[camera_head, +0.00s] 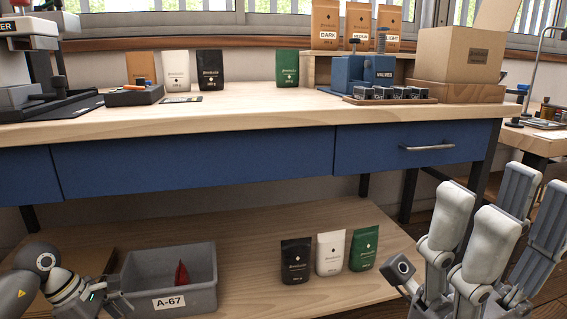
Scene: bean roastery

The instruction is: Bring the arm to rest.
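My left arm comes in at the lower left. Its gripper (118,300) is beside the left end of the grey crate labelled A-67 (200,255), partly cut off by the bottom edge. I cannot tell whether its fingers are apart, or whether it touches the crate. My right gripper (485,205) stands close to the camera at the lower right, its pale grey fingers pointing up and spread apart. I see nothing between them. A round dark wrist part shows at its left.
The workbench (270,105) has blue drawers; coffee bags, a blue device (362,72), a tray of small cups (390,94) and a cardboard box (455,52) stand on it. Below, the wooden shelf (250,245) bears the crate with a red item (182,274), and three bags (330,253).

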